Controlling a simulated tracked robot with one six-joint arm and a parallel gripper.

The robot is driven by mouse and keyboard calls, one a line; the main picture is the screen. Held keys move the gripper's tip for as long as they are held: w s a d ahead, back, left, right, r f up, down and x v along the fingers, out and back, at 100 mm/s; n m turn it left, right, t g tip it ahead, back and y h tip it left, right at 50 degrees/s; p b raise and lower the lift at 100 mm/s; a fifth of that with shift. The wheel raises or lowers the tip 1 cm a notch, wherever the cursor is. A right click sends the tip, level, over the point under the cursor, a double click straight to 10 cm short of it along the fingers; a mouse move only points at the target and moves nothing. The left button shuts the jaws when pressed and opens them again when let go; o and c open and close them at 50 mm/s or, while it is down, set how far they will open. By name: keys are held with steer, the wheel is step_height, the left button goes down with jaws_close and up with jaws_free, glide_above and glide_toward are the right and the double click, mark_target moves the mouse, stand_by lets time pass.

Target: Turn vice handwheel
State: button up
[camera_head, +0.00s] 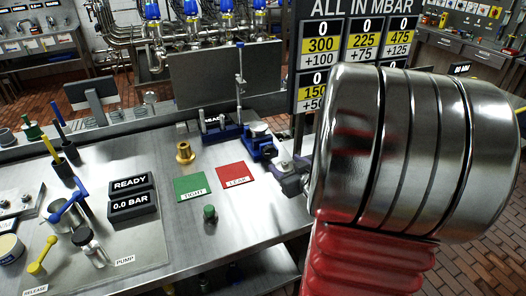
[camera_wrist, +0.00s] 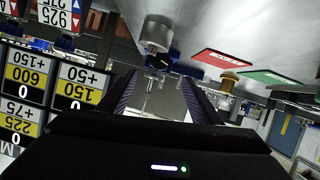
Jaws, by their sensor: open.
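A blue vice (camera_head: 262,147) stands near the back right of the steel bench, with a round silver part (camera_head: 258,129) on top. In the wrist view, which looks upside down, a silver cylinder (camera_wrist: 158,33) and a blue body (camera_wrist: 158,60) lie beyond the fingers. I cannot clearly pick out the vice handwheel. My gripper (camera_head: 285,170) is just front right of the vice in the head view, partly hidden by my large arm link. In the wrist view my gripper (camera_wrist: 160,98) is open, its dark fingers apart, with nothing visibly held.
A green card (camera_head: 191,188) and a red card (camera_head: 236,176) lie left of my gripper. A brass fitting (camera_head: 185,153) and a green-topped piece (camera_head: 209,213) stand near them. A blue-based stand (camera_head: 221,131) with a tall rod is behind. A number board (camera_head: 325,60) rises close behind my arm.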

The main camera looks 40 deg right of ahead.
mark_target(270, 153)
steer(key=shift+x, duration=6.95)
steer(key=c, duration=1)
steer(key=shift+c, duration=0.2)
steer(key=shift+m+y, duration=0.7)
steer(key=shift+m, duration=0.2)
steer(key=o, duration=1)
